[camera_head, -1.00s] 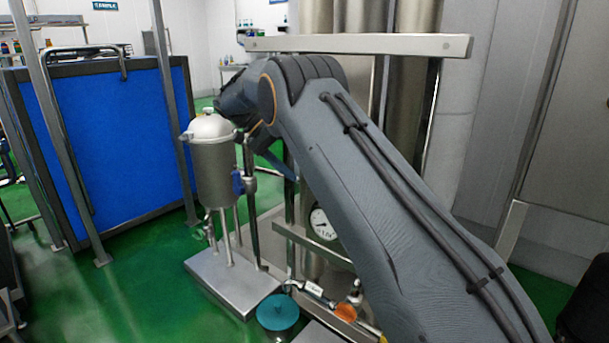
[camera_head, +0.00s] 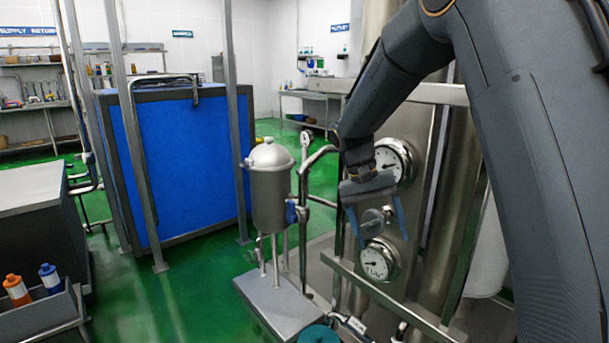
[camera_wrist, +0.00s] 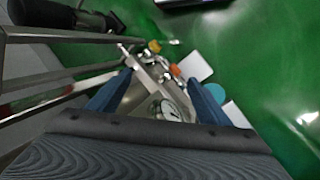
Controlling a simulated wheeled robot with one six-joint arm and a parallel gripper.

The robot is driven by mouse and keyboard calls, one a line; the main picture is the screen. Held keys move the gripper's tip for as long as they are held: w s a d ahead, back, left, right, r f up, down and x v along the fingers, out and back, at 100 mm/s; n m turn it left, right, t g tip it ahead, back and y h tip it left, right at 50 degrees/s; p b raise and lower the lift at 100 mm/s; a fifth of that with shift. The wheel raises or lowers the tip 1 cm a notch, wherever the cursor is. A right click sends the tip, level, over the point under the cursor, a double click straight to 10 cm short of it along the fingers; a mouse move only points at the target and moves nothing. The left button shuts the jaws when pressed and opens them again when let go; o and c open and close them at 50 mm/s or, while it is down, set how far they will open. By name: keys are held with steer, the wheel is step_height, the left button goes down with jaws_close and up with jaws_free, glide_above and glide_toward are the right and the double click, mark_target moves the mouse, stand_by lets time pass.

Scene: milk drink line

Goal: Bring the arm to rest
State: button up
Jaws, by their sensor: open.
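My gripper (camera_head: 378,228) hangs from my arm at the right of the head view, in front of the steel vessel with the dials. Its two blue fingers point down and stand wide apart, with nothing between them that it holds. The lower dial (camera_head: 379,262) shows just below the fingers, and the upper dial (camera_head: 394,160) is partly behind my wrist. In the wrist view my gripper (camera_wrist: 155,90) also shows both fingers apart, with a dial (camera_wrist: 170,109) seen beyond them.
A small steel tank (camera_head: 272,190) stands on a grey plinth (camera_head: 283,304) left of my gripper. A steel rail (camera_head: 390,300) runs below the dials. A blue panel (camera_head: 185,165) stands further left. Two bottles (camera_head: 50,279) sit in a tray at lower left. Green floor between is clear.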

steer(key=s+f+n+t+y+p, duration=0.1)
steer(key=s+n+y+p, duration=0.1)
steer(key=s, duration=2.4)
steer(key=y+p, duration=0.1)
steer(key=p, duration=0.1)
steer(key=shift+s+d+n+t+y+p, duration=0.2)
steer(key=shift+d+n+t+y+p, duration=0.1)
steer(key=shift+t+y, duration=0.1)
steer(key=shift+f, duration=0.1)
steer(key=shift+c, duration=0.2)
